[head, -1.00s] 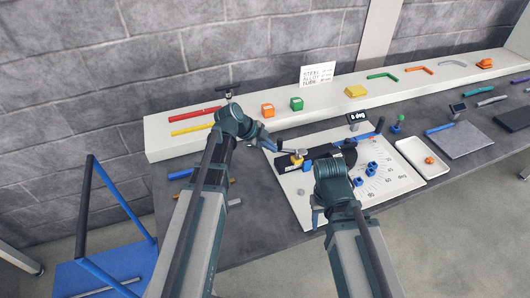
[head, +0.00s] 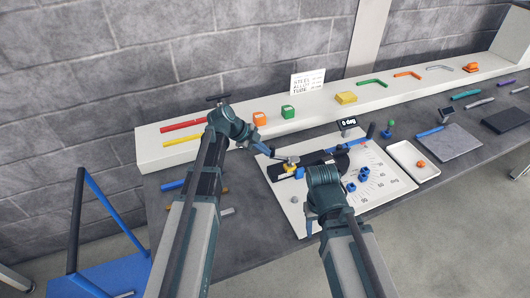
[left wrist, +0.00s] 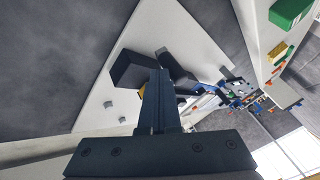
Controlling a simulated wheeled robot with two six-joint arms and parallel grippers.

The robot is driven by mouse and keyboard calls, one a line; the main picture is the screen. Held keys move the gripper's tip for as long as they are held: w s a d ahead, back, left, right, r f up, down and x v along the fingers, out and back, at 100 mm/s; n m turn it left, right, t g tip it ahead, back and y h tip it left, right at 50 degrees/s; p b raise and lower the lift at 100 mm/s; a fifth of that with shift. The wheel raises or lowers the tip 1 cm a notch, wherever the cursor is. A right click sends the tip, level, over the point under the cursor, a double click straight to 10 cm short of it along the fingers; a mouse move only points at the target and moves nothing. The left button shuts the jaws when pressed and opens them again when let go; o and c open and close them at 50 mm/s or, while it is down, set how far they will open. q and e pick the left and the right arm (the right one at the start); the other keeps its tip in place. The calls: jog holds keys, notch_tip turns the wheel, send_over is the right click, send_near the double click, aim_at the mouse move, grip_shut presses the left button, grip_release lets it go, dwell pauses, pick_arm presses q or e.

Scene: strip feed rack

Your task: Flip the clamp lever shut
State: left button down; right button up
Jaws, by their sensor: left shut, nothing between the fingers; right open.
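The clamp (head: 291,164), with yellow and blue parts and a small grey lever on top, stands at the left end of the dark bending fixture on the white board (head: 285,192). I cannot tell the lever's exact angle. My left gripper (head: 272,154) is shut and empty, just left of the clamp; whether it touches the lever is unclear. In the left wrist view its closed fingers (left wrist: 158,100) cover part of a yellow piece beside a black bracket (left wrist: 130,70). My right gripper (head: 310,224) is open over the board's front edge, partly hidden by its wrist.
A display (head: 347,123) reads 0 deg behind the fixture. Blue pegs (head: 363,173) stand on the board. A white tray (head: 408,172) with an orange piece lies to the right. A raised shelf (head: 240,135) with coloured strips and blocks runs along the back.

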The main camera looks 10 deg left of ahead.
pick_arm(q)
jog(key=w+m, duration=0.1)
jog(key=w+m+g, duration=0.2)
jog(key=w, duration=0.1)
jog(key=shift+a+m+h, duration=0.25)
jog(key=shift+m+h, duration=0.05)
jog(key=shift+h, duration=0.1)
jog(key=shift+w+d, duration=0.25)
jog(key=shift+w, duration=0.7)
jog(key=shift+w+d+m+g, duration=0.25)
jog(key=shift+w+m+g, duration=0.25)
jog(key=shift+w, duration=0.4)
jog(key=shift+w+d, duration=0.1)
jog(key=shift+d, duration=0.1)
jog(key=shift+w+d, duration=0.65)
jog(key=shift+w, duration=0.2)
